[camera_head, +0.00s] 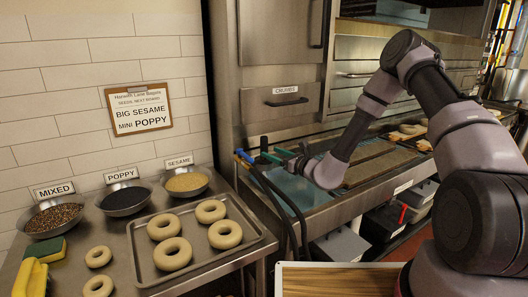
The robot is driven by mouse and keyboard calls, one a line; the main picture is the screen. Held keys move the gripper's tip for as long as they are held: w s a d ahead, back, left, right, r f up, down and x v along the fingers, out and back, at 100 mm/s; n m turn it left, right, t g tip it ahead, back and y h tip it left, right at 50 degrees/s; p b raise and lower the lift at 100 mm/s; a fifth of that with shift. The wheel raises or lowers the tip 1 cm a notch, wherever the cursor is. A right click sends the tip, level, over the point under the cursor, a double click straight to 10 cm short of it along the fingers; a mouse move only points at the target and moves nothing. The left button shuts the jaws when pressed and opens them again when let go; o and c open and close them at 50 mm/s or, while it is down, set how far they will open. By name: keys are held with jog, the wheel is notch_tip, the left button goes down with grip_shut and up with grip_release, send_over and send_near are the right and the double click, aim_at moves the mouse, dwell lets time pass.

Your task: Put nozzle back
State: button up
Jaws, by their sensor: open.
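A blue-ended nozzle (244,156) lies at the left edge of the steel counter, in front of the crumbs drawer. A green nozzle-like piece (267,155) lies just right of it. Black hoses (277,192) run from this spot down over the counter's front. My gripper (288,158) reaches in from the right, close to the green piece. It is open, but its fingers are small and dark here. I cannot tell whether it touches the green piece. No separate nozzle holder can be made out.
A basin with blue-green water (297,188) lies below my gripper. At left, a steel table holds a tray (139,262) of bagels and bowls of mixed seeds (54,218), poppy (124,199) and sesame (187,182). A wooden-topped surface (338,280) is at the front.

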jog(key=s+d+r+n+g+y, duration=0.1)
jog(key=s+d+r+n+g, duration=0.1)
jog(key=s+r+n+g, duration=1.3)
jog(key=s+d+r+n+t+h, duration=0.3)
jog(key=s+d+r+t+h, duration=0.2)
jog(key=s+d+r, duration=0.3)
jog(key=s+d+r+n+t+h, duration=0.4)
jog(key=s+d+r+h, duration=0.3)
jog(key=d, duration=0.8)
jog(key=s+r+t, duration=0.1)
jog(key=s, duration=0.1)
jog(key=shift+s+d+n, duration=0.3)
jog(key=shift+s, duration=0.05)
jog(key=shift+r, duration=0.1)
